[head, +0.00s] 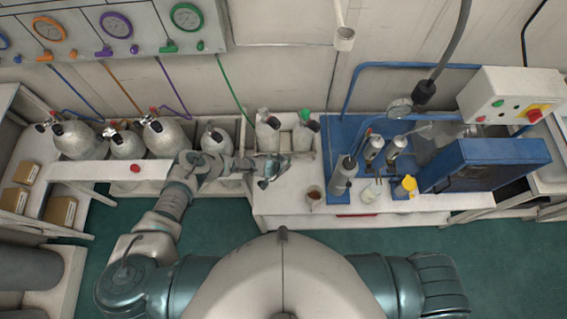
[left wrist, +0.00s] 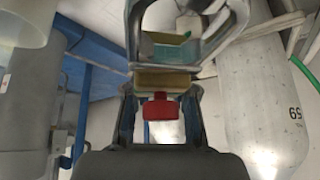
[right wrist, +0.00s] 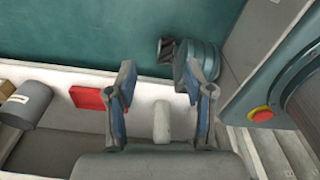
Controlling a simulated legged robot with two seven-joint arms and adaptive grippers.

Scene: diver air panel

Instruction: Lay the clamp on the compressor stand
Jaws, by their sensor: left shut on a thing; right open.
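My left gripper (head: 270,171) reaches over the left part of the white bench in the head view. In the left wrist view its fingers (left wrist: 160,110) are shut on the clamp, a grey metal yoke (left wrist: 135,30) with a brass-coloured block and a red knob (left wrist: 160,107). In the head view the clamp is small and mostly merges with the gripper. The blue compressor (head: 490,165) stands on the right of the white bench (head: 283,198), which I take as its stand. My right gripper (right wrist: 162,95) is open and empty in the right wrist view, and outside the head view.
Two pale cylinders (head: 268,130) stand behind the left gripper. Grey filter columns (head: 342,178), a mug (head: 313,195) and a yellow-topped item (head: 406,187) occupy the bench's middle. Several cylinders (head: 78,138) stand in a rack at left. The bench's front-left part looks clear.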

